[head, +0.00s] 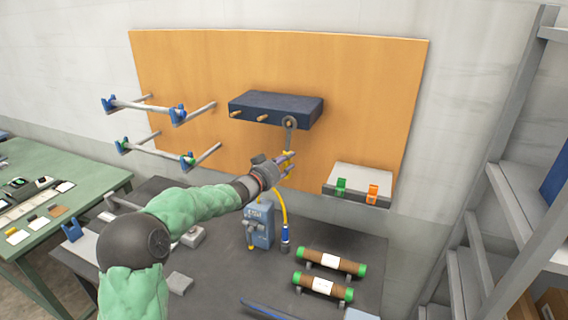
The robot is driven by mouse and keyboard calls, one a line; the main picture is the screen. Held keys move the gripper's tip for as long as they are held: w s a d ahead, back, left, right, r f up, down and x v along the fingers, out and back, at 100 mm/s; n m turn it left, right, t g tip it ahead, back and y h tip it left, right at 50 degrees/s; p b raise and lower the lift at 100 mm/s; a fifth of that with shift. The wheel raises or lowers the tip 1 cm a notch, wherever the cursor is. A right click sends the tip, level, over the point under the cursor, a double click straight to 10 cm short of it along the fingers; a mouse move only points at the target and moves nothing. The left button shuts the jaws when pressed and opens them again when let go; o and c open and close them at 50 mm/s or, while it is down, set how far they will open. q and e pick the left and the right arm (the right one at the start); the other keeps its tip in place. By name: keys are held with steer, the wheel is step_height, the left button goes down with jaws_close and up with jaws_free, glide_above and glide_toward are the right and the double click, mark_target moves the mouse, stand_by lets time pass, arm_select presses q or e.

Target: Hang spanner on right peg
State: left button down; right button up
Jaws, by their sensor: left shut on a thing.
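A grey spanner (290,136) hangs upright, with its ring end at the top. My left gripper (287,163) is shut on the lower end of its handle. A dark blue peg block (276,104) is fixed to the orange board, with light wooden pegs on its front. The left peg (235,115) and the middle peg (263,118) are bare. The spanner's ring lines up with the right peg (289,124), whose tip shows in the ring; I cannot tell how far the ring is over it. My right gripper is out of view.
Rails with blue clips (178,116) stick out of the board (360,90) on the left. A grey shelf box (358,180) with green and orange clips is at right. Below, the dark bench holds a blue device (262,226) with a yellow hose and green-capped rolls (331,262).

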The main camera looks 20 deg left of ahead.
arm_select(q)
steer(key=shift+w, duration=0.5)
steer(key=shift+w+f, duration=0.4)
steer(key=shift+w, duration=0.15)
steer(key=c, duration=0.8)
jaws_free()
steer(key=shift+o, duration=0.2)
steer(key=shift+f, duration=0.1)
